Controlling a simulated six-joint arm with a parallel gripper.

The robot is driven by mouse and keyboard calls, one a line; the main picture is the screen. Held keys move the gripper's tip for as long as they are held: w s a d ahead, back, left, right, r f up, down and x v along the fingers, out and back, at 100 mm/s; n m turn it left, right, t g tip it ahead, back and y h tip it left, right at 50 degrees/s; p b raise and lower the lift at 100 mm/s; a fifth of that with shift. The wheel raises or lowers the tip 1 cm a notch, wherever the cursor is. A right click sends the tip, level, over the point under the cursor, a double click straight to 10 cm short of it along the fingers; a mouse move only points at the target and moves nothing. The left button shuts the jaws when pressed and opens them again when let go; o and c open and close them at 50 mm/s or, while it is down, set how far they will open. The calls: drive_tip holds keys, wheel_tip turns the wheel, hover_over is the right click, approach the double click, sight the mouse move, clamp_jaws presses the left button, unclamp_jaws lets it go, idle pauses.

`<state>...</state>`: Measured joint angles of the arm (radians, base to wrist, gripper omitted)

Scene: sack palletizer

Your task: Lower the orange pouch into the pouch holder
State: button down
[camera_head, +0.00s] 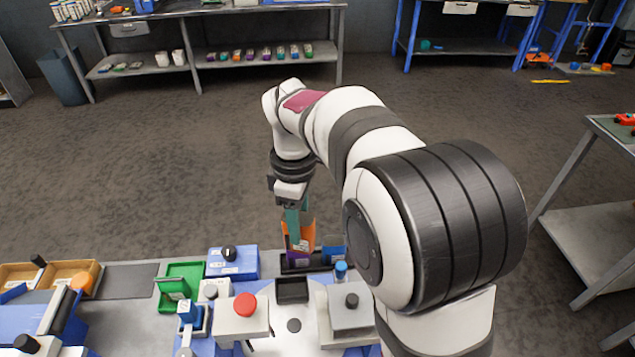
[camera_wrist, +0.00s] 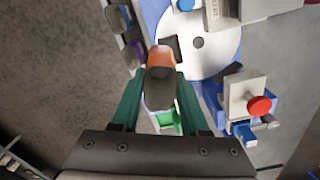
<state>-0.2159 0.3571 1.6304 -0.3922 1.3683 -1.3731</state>
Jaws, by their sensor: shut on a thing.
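My gripper (camera_head: 296,232) points down, and its green fingers are shut on the orange pouch (camera_head: 308,236). In the wrist view the orange pouch (camera_wrist: 160,58) stands between the two green fingers of my gripper (camera_wrist: 160,95); its near part looks dark brown. The dark pouch holder (camera_head: 288,269) is at the table's back edge, just below the pouch in the head view. A purple pouch (camera_head: 296,256) and a blue pouch (camera_head: 335,254) show at the holder. I cannot tell whether the orange pouch's lower end is inside a slot, as the purple pouch and fingers overlap it.
A blue box with a black knob (camera_head: 232,262) and a green tray (camera_head: 180,285) are left of the holder. A small black bin (camera_head: 292,290) is in front of it. A red button box (camera_head: 243,305) and a blue-capped bottle (camera_head: 341,271) stand nearby. Open floor lies behind.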

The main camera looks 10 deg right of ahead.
wheel_tip(320, 180, down, 10)
drive_tip(key=s+a+n, duration=0.2)
drive_tip(key=n, duration=0.2)
drive_tip(key=shift+a+r, duration=0.15)
drive_tip(key=shift+a, duration=0.1)
idle(0.9)
drive_tip(key=shift+f, duration=0.9)
drive_tip(key=shift+f, duration=0.1)
drive_tip(key=shift+f, duration=0.65)
drive_tip(key=shift+f, duration=0.1)
drive_tip(key=shift+f, duration=0.3)
drive_tip(key=shift+f, duration=0.1)
idle(0.4)
